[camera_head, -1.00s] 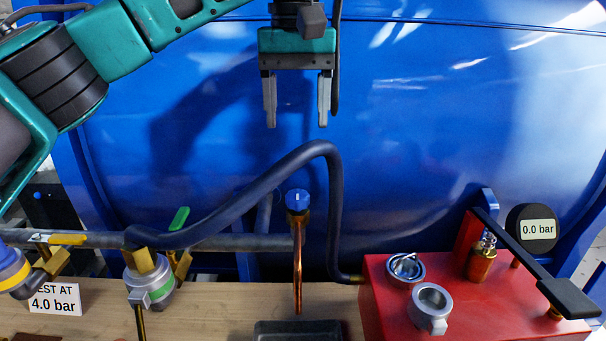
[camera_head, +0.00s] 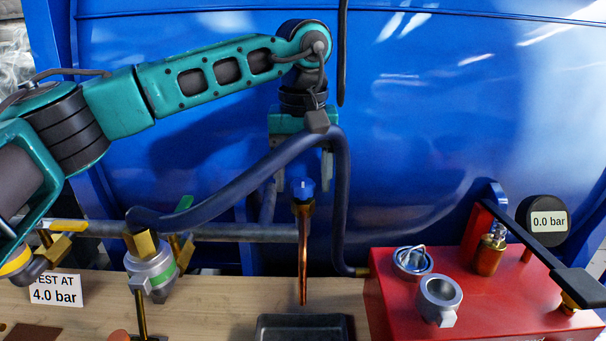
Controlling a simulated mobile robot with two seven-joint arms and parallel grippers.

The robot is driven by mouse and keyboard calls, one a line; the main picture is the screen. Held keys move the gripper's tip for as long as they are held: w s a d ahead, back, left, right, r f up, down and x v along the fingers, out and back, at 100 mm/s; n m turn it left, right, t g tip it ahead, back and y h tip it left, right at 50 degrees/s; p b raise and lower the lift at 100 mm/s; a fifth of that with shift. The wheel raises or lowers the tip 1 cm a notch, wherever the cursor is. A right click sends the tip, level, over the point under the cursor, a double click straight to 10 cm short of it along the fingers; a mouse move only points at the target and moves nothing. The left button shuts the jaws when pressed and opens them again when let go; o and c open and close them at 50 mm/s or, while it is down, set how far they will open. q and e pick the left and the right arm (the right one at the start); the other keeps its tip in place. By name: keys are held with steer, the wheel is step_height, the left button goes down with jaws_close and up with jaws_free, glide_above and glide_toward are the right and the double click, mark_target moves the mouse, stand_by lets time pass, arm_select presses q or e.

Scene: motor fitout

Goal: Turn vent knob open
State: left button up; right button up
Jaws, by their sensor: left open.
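The blue vent knob (camera_head: 303,186) sits on a brass fitting at the top of an upright copper pipe (camera_head: 303,250), in the middle of the head view. My left gripper (camera_head: 303,178) points down over it, open, with one grey finger on each side of the knob in the picture. The black hose crosses in front of the gripper and hides part of its palm and fingers. I cannot tell whether the fingers touch the knob. My right gripper is not in view.
The black hose (camera_head: 342,200) arches beside the knob down to a red pump box (camera_head: 400,290) with a lever and a 0.0 bar gauge (camera_head: 547,222). A dark tray (camera_head: 305,325) lies below the pipe. A valve (camera_head: 150,265) and a 4.0 bar sign (camera_head: 55,291) are left.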

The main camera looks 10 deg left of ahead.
arm_select(q)
steer(key=shift+c, duration=0.2)
steer(key=c, duration=1)
